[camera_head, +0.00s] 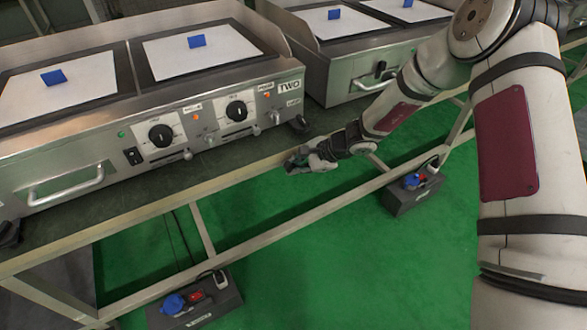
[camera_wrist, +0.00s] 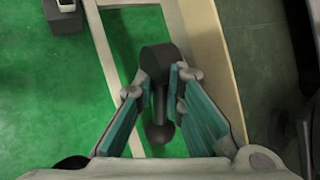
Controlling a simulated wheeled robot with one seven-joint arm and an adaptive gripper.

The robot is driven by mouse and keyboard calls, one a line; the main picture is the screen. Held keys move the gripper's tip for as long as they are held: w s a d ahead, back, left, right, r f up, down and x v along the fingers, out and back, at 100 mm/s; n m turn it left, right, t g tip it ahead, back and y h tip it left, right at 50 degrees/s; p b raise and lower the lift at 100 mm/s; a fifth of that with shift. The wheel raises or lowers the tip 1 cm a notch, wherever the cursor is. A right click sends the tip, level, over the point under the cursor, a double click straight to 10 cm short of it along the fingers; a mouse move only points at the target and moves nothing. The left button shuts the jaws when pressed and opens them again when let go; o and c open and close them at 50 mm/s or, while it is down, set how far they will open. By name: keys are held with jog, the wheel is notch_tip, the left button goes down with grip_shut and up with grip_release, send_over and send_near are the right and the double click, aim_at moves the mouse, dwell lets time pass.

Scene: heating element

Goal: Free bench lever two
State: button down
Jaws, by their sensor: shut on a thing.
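My gripper (camera_head: 312,160) is at the front edge of the bench (camera_head: 135,220), below the right end of the heating unit marked TWO (camera_head: 180,120). In the wrist view, a dark lever (camera_wrist: 158,132) with a round head and a knobbed stem lies between the teal-padded fingers of my gripper (camera_wrist: 158,85). The gripper is shut on it. The right finger is close against the stem; a gap shows on the left side. The lever sits beside the bench's pale front rail (camera_wrist: 215,65). In the head view the gripper hides the lever.
A dark fitting (camera_head: 299,124) stands at the unit's right corner. A second heating unit (camera_head: 355,60) is behind to the right. Dark socket boxes (camera_head: 225,305) and (camera_head: 415,195) are on the green floor below. The floor in front of the bench is clear.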

jog(key=shift+d, duration=0.1)
dwell(0.5)
jog(key=c, duration=1.7)
grip_release()
jog(key=shift+o, duration=0.2)
jog(key=shift+r, duration=0.1)
